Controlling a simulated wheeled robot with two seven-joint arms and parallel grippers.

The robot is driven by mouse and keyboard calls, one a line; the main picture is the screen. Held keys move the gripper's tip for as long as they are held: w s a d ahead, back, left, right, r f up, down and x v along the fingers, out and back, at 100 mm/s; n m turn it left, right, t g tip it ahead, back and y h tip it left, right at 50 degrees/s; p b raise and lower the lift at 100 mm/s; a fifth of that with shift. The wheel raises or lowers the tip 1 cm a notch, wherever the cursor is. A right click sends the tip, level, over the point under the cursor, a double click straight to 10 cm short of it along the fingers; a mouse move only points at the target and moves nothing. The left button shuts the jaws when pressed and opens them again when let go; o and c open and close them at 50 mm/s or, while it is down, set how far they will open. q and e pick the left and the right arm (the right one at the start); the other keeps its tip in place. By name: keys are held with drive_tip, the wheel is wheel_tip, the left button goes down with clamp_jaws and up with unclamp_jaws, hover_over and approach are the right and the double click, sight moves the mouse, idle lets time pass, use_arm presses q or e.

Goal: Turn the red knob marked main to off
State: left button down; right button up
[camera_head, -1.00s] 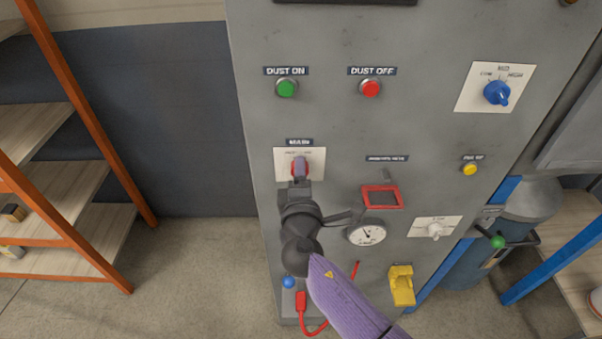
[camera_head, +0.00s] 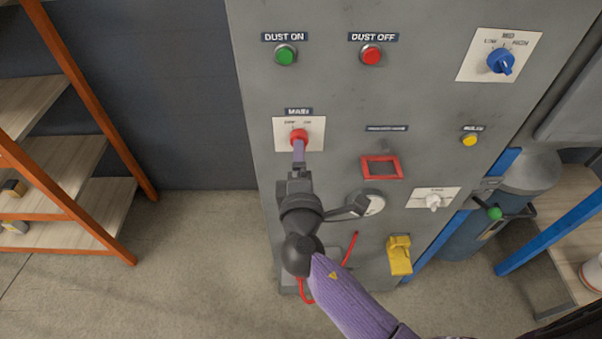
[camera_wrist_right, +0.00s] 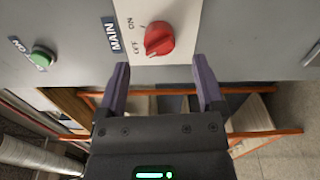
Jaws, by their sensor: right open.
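The red main knob (camera_head: 299,137) sits on a white plate (camera_head: 318,132) under the MAIN label on the grey cabinet. In the right wrist view the knob (camera_wrist_right: 160,38) shows whole, and its ridge appears to point toward the OFF mark. My right gripper (camera_head: 299,157) is just below the knob in the head view, its fingers overlapping the knob's lower edge. In the right wrist view its two purple fingers are spread wide with nothing between them, and the knob lies beyond the tips. My left gripper is not in view.
Green (camera_head: 285,55) and red (camera_head: 371,55) dust buttons are above. A blue selector (camera_head: 501,62), yellow button (camera_head: 469,140), red frame (camera_head: 382,167) and yellow part (camera_head: 399,255) are to the right. An orange-framed shelf (camera_head: 90,95) stands left, with open floor between.

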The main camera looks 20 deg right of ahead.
drive_tip(key=shift+v, duration=2.6)
